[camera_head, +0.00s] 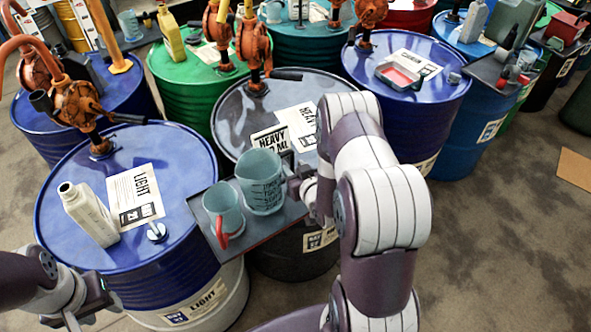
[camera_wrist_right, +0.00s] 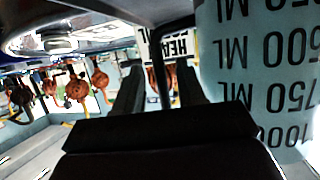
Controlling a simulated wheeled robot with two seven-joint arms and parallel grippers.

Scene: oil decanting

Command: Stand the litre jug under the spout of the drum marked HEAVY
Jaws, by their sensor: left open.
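The litre jug (camera_head: 262,182), teal with dark markings, stands upright on a tray (camera_head: 284,215) at the front of the dark drum marked HEAVY (camera_head: 232,112). That drum's orange pump (camera_head: 253,42) has a dark spout (camera_head: 285,74) pointing right, with no vessel under it. My right gripper (camera_head: 297,186) is at the jug's right side. In the right wrist view its fingers (camera_wrist_right: 160,90) stand apart with a gap between them, and the jug (camera_wrist_right: 262,70) is close beside them. Whether they touch it is unclear. My left gripper (camera_head: 95,302) is open and empty at the lower left.
A smaller teal jug (camera_head: 222,212) with a red handle stands left of the litre jug. The blue LIGHT drum (camera_head: 75,185) carries a pale bottle (camera_head: 88,213). My right arm covers the area right of the tray.

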